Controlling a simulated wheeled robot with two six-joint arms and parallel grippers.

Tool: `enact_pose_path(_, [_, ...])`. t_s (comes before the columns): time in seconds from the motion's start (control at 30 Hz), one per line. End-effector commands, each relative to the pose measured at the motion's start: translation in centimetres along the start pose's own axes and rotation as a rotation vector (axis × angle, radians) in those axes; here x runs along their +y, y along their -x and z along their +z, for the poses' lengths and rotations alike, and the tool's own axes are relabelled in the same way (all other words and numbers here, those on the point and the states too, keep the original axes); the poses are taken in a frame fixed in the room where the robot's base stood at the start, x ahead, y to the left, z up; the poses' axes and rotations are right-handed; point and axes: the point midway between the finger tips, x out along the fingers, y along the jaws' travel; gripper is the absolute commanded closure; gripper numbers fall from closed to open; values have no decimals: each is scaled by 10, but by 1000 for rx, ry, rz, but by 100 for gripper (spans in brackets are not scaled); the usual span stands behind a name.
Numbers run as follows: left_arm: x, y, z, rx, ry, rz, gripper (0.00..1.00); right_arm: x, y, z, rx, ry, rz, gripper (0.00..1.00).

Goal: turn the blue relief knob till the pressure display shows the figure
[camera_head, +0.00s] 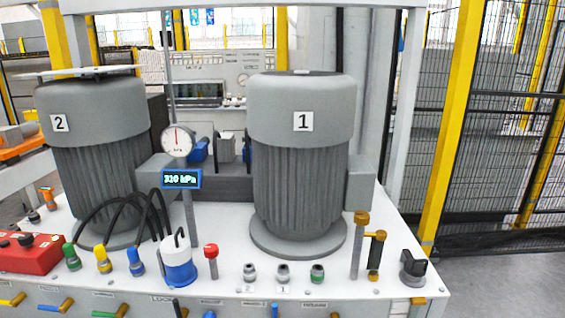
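The pressure display (181,179) is a small blue-framed screen on a thin post. It reads about "310 kPa", but the middle digit is blurred. A round white dial (177,141) with a red needle sits above it, the needle pointing roughly up. Which blue part is the relief knob I cannot tell. Blue parts include a blue fitting (136,262) at the front left, a white cylinder with a blue base (179,265), and a blue body (198,151) behind the dial. Neither of my grippers is in view.
Two grey motors, marked 2 (100,120) and 1 (301,140), stand on the white bench (340,278). A red box (30,253), black hoses, a red knob (211,252), brass valve parts (374,250) and a black knob (413,263) crowd it. Open floor lies right, before mesh fencing.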

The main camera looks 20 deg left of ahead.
Motion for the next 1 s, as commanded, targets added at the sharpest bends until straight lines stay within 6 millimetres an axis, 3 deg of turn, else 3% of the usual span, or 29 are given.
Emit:
enact_pose_path(0.4, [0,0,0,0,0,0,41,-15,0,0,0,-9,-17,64])
enact_pose_path(1.0, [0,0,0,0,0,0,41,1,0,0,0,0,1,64])
